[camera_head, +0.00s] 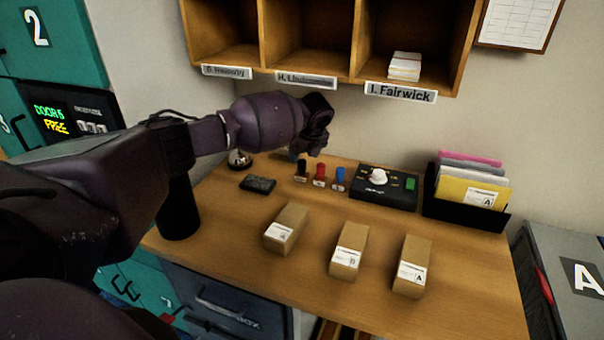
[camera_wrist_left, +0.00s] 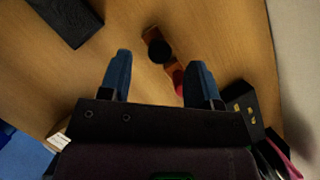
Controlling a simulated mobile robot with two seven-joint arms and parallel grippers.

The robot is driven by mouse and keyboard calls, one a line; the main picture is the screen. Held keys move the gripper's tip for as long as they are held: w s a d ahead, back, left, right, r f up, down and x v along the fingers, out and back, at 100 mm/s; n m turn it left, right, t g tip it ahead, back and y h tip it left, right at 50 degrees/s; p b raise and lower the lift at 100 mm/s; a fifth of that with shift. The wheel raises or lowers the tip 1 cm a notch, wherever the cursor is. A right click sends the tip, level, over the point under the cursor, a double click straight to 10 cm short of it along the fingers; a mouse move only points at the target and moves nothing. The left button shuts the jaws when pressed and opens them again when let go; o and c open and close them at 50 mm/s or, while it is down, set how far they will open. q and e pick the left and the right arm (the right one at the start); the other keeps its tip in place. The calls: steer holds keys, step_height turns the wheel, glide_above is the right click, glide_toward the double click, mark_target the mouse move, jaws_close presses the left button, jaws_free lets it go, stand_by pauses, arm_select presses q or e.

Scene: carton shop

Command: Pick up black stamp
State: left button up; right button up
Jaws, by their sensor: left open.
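The black stamp (camera_head: 301,171) stands upright on the wooden desk, leftmost in a row beside the red stamp (camera_head: 320,176) and the blue stamp (camera_head: 339,179). My left gripper (camera_head: 303,152) is above and just behind the black stamp, pointing down. In the left wrist view, its blue fingers (camera_wrist_left: 159,60) are open and empty. The black stamp's round top (camera_wrist_left: 159,50) shows between the fingertips, and the red stamp (camera_wrist_left: 178,80) is close to the right finger. The blue stamp is hidden there. My right gripper is not in view.
A black pad (camera_head: 257,184) lies left of the stamps. A black control box (camera_head: 384,195) stands to their right, then a folder holder (camera_head: 464,211). Three small cartons (camera_head: 286,229) sit in front. Wooden cubbies (camera_head: 320,40) hang above, and a bell (camera_head: 239,160) stands behind the pad.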

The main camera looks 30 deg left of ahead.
mark_target(302, 160)
arm_select(q)
steer(key=x, duration=0.4)
steer(key=shift+d, duration=0.15)
steer(key=shift+f, duration=0.2)
steer(key=c, duration=0.9)
steer(key=shift+c, duration=0.6)
steer(key=shift+r, duration=0.55)
step_height(302, 160, up, 3)
steer(key=shift+f, duration=0.2)
steer(key=s+d, duration=0.2)
steer(key=d, duration=0.2)
steer(key=s+d+p, duration=0.1)
steer(key=s+d, duration=0.2)
steer(key=d, duration=0.2)
steer(key=s+d, duration=0.3)
steer(key=d, duration=0.2)
steer(key=shift+s+f, duration=0.1)
steer(key=shift+s, duration=0.1)
steer(key=shift+s+d, duration=0.4)
steer(key=shift+d, duration=0.3)
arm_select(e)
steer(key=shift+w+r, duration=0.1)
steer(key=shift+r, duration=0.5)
